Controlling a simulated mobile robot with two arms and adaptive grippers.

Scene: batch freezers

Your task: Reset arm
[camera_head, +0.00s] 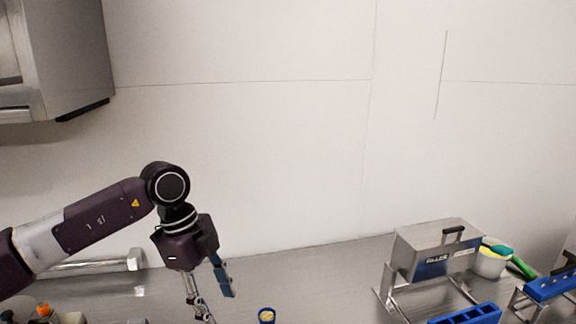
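My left arm comes in from the left and bends down at the wrist. Its gripper (218,306) points down above the steel counter (310,284), left of the middle of the view. Its fingers look spread apart, one with silver links and one with a blue face. I see nothing held between them. The lowest fingertip is close to the bottom edge of the view. My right arm and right gripper are not in view.
A steel box on legs (435,250), blue racks (470,315) and a white tub (491,263) stand at the right. A steel cabinet (65,55) hangs upper left. The counter's middle is mostly clear.

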